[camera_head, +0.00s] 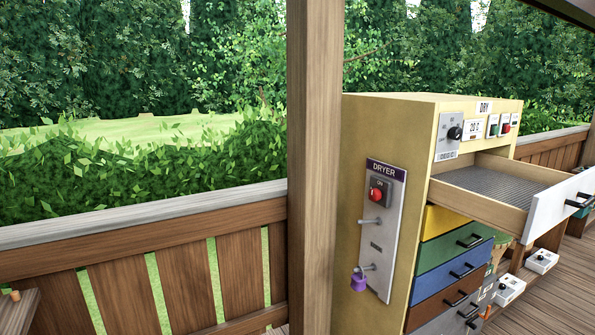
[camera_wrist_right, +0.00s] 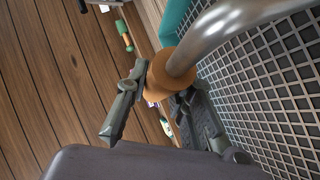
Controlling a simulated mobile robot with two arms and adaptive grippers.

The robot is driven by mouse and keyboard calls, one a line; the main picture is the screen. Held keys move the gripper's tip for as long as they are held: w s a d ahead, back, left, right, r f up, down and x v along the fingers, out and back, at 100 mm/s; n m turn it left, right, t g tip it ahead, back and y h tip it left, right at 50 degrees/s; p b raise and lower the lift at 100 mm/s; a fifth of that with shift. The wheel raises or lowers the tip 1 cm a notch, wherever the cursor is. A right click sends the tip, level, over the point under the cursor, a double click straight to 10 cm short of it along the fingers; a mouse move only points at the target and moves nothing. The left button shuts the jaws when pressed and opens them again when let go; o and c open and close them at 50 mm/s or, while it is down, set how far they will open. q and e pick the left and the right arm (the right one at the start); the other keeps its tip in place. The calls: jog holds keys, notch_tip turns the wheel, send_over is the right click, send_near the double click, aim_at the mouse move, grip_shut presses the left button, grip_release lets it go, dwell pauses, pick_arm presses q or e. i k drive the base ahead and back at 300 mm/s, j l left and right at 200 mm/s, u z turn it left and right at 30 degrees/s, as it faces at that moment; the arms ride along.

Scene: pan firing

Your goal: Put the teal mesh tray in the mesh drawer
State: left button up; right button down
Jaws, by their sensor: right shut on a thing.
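The teal mesh tray shows in the right wrist view as a grey mesh panel (camera_wrist_right: 275,100) with a teal edge (camera_wrist_right: 176,22) and a metal handle bar (camera_wrist_right: 215,30) ending in a brown wooden grip (camera_wrist_right: 172,76). My right gripper (camera_wrist_right: 160,100) is shut on this handle at the wooden grip, its fingers on either side. Most of the tray is out of frame. In the head view the mesh drawer (camera_head: 485,187) stands pulled out at the top of the dryer cabinet, with a bare mesh floor and white front (camera_head: 560,208). My left gripper is in neither view.
The yellow dryer cabinet (camera_head: 400,125) has several coloured, shut drawers (camera_head: 455,247) below the open one. A wooden post (camera_head: 314,160) and railing (camera_head: 130,240) stand to its left. White control boxes (camera_head: 508,290) stand low at right. Plank floor (camera_wrist_right: 45,90) lies below the gripper.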

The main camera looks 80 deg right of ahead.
aim_at(514, 195)
jog(key=k+l, duration=0.15)
jog(key=k, duration=0.5)
jog(key=k+l, duration=0.15)
jog(key=k, duration=0.45)
jog(key=k+l, duration=0.15)
jog(key=k, duration=0.5)
jog(key=k+z, duration=0.1)
jog(key=z, duration=0.3)
jog(key=k+z, duration=0.1)
jog(key=z, duration=0.35)
jog(key=l+z, duration=0.15)
jog(key=z, duration=0.25)
jog(key=k+l+z, duration=0.1)
jog(key=z, duration=0.3)
